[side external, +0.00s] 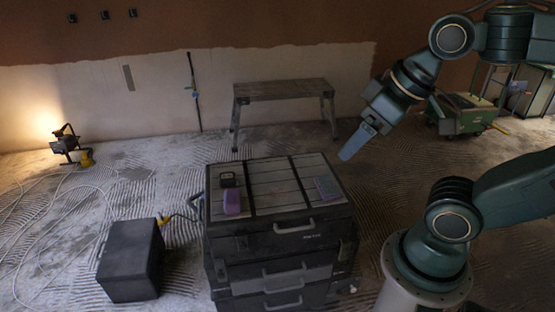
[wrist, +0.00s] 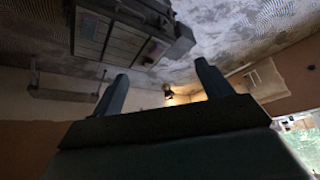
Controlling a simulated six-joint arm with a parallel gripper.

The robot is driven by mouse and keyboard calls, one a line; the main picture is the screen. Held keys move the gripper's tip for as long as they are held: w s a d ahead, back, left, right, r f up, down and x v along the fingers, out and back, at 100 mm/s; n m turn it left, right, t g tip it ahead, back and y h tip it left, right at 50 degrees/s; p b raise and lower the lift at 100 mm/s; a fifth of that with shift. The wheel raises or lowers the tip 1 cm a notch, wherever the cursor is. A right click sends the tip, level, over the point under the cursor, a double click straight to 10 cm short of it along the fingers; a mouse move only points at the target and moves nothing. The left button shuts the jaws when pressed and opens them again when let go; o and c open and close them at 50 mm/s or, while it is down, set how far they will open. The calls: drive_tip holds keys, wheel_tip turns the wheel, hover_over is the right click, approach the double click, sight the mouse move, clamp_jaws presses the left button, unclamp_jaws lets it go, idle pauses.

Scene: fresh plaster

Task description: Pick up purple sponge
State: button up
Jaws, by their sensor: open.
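A purple sponge-like block (side external: 232,202) lies on the left part of the top of a black tool chest (side external: 285,228). A flatter block with a grey-green top and a purplish edge (side external: 327,188) lies near the right side of the same top. My gripper (side external: 352,148) is raised above and to the right of the chest, apart from both blocks. Its fingers look overlapped from the side. In the wrist view my gripper (wrist: 160,86) shows two fingers wide apart with nothing between them.
A small dark box (side external: 227,180) stands just behind the purple block. Dark straps cross the chest top. A black case (side external: 132,260) stands on the floor to the left. A low trestle (side external: 284,92) stands behind the chest. The air between my gripper and the chest is clear.

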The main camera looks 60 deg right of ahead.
idle(0.4)
drive_tip(key=o, duration=0.5)
